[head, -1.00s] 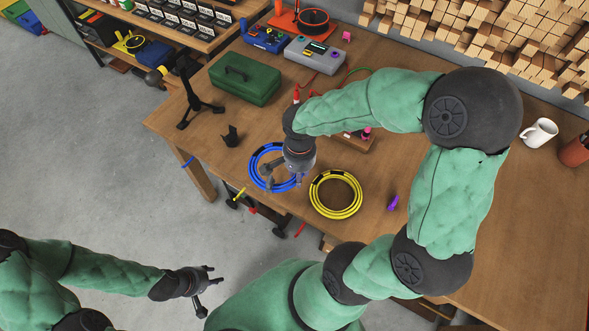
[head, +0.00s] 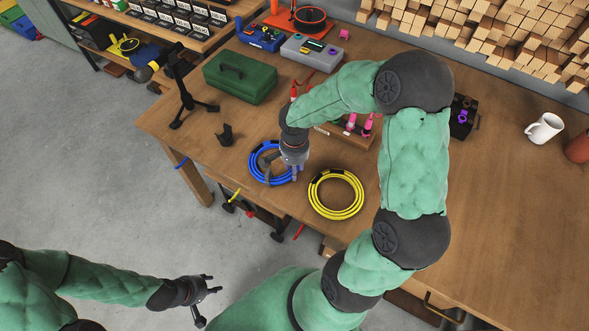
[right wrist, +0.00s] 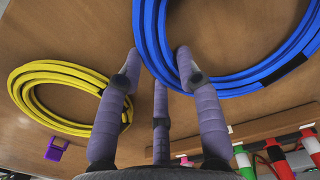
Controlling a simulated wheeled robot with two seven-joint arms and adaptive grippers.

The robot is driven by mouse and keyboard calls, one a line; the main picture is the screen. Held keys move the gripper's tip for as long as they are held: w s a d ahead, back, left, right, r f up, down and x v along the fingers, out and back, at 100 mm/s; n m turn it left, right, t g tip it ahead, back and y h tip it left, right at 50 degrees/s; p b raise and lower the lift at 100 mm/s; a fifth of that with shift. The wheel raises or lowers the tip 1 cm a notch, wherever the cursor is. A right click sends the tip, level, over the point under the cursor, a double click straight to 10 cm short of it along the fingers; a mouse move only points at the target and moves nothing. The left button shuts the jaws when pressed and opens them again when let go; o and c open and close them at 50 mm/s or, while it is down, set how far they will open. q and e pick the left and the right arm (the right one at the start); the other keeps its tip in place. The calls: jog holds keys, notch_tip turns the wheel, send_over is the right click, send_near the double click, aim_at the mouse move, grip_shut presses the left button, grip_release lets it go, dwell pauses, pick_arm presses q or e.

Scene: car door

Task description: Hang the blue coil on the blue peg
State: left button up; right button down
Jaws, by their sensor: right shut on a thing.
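The blue coil (head: 256,172) is at the left front of the workbench; it also shows large in the right wrist view (right wrist: 255,77). My right gripper (head: 287,175) is shut on the right part of its ring. In the right wrist view the gripper's fingertips (right wrist: 157,68) are on either side of the strands. Whether the coil touches the bench is hard to tell. The blue peg (head: 182,163) appears as a small blue rod at the bench's left edge, apart from the coil. My left gripper (head: 207,292) is open and empty over the floor.
A yellow coil (head: 336,212) lies right of the blue one. A yellow peg (head: 235,195) and a red peg (head: 299,231) stick out along the front edge. A black holder (head: 225,136), black stand (head: 184,98) and green toolbox (head: 241,77) are behind.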

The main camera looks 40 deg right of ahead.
jog(key=shift+r, duration=0.1)
jog(key=shift+f, duration=0.2)
jog(key=c, duration=0.8)
grip_release()
jog(key=shift+c, duration=0.2)
jog(key=shift+r+p, duration=0.25)
jog(key=shift+p, duration=0.05)
notch_tip(320, 180, up, 10)
jog(key=a+p, duration=0.1)
jog(key=p, duration=0.3)
jog(key=shift+r, duration=0.15)
